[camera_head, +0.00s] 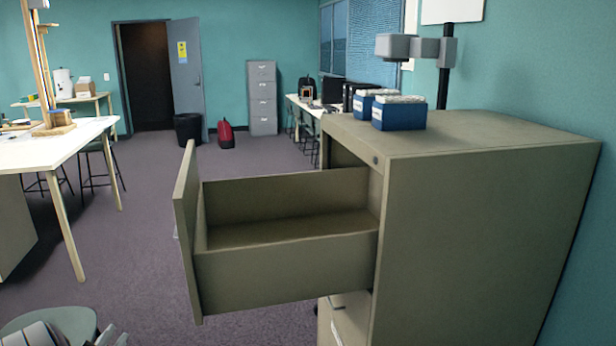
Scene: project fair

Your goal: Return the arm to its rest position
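A small part of my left gripper (106,336) shows at the bottom left edge, cut off by the frame. I cannot tell whether it is open or shut, or whether it holds anything. It is below and to the left of the pulled-out drawer (285,272) and apart from it. The drawer sticks out to the left from the olive filing cabinet (480,240), and its visible inside looks empty. My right gripper is not in view.
Two blue boxes (399,116) of cards stand on the cabinet top. A lower drawer (350,318) is slightly out. A round green stool seat (62,320) is at the bottom left. A white table (50,150) stands at left. The carpet between is clear.

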